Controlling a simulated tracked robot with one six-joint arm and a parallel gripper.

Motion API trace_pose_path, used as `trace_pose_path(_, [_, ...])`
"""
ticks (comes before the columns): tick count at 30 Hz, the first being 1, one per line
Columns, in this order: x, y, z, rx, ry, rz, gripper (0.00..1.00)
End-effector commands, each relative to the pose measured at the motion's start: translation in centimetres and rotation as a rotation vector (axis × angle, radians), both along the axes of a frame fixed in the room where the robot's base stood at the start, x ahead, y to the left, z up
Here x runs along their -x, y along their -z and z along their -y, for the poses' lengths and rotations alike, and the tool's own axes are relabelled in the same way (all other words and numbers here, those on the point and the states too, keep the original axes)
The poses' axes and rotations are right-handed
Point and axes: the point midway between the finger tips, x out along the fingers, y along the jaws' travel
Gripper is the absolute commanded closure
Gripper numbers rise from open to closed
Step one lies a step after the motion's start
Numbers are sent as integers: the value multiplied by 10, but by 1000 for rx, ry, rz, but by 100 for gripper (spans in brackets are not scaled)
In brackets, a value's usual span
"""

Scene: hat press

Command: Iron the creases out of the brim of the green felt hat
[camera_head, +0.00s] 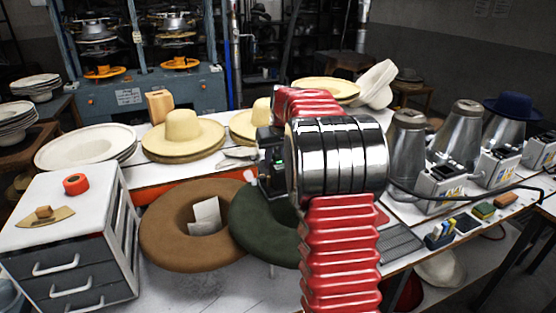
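The green felt hat (262,226) lies on the light table, right of a brown felt hat. Its left brim shows; its right side and much of its middle are hidden behind my red arm. I cannot make out creases in the visible brim. My gripper (271,178) is at the black end of the arm, over the back of the green hat. Its fingers are hidden or too dark to make out, so I cannot tell whether it is open, holds anything or touches the hat. No iron is clearly visible.
The brown hat (167,232) has a white card in its middle. Straw hats (182,133) stand behind. A drawer cabinet (67,204) with a red tape roll is at left. Metal cones (407,143), control boxes and a cable crowd the right. A dark grate (399,243) lies right of my arm.

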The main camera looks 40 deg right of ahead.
Motion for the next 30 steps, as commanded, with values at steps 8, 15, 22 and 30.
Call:
trace_pose_path(8, [-1,-3,-15,0,0,5,100])
trace_pose_path(15, [-1,-3,-27,0,0,6,100])
trace_pose_path(22, [0,-3,-38,1,0,6,100])
trace_pose_path(30, [1,-3,-50,0,2,5,100])
